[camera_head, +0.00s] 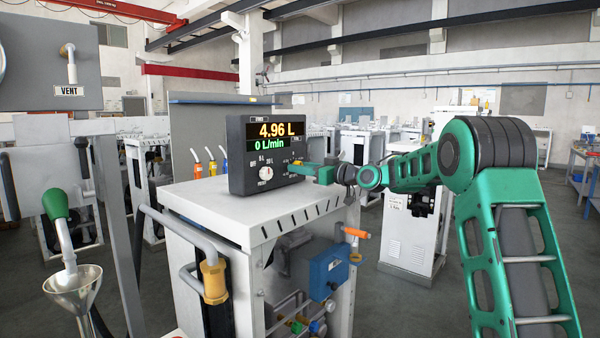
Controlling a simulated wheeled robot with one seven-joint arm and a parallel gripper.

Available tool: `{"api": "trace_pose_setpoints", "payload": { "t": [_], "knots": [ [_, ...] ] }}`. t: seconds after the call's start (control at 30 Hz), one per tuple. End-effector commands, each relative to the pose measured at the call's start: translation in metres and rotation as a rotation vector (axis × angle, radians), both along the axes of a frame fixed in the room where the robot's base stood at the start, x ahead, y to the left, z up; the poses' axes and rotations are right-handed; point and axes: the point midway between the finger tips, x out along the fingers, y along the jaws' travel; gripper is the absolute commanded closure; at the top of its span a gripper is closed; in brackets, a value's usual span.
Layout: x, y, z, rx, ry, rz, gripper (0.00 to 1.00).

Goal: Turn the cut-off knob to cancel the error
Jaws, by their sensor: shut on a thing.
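The dark meter box (236,160) stands on top of the white dispenser cabinet. Its display (275,130) reads 4.96 L, with 0 L/min in green below. A dial (265,173) with a pale pointer sits low on the left of its front face, with small markings around it. My green gripper (298,168) reaches in from the right to the lower right of this face. It is shut on a small knob there, which the fingers mostly hide. The knob's label and setting cannot be read.
The white cabinet top (240,205) is clear around the box. An orange-handled lever (356,233) and a blue box (328,271) are on the cabinet's right side. At left are a funnel (75,292), a green-tipped nozzle (55,204) and a VENT panel (40,70).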

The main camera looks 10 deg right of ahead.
Motion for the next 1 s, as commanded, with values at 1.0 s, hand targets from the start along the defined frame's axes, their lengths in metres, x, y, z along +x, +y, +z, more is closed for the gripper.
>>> {"api": "trace_pose_setpoints", "payload": {
  "t": [1.0],
  "knots": [
    [0.0027,-0.0043,0.0008,0.635,0.454,-0.008,0.92]
  ]
}}
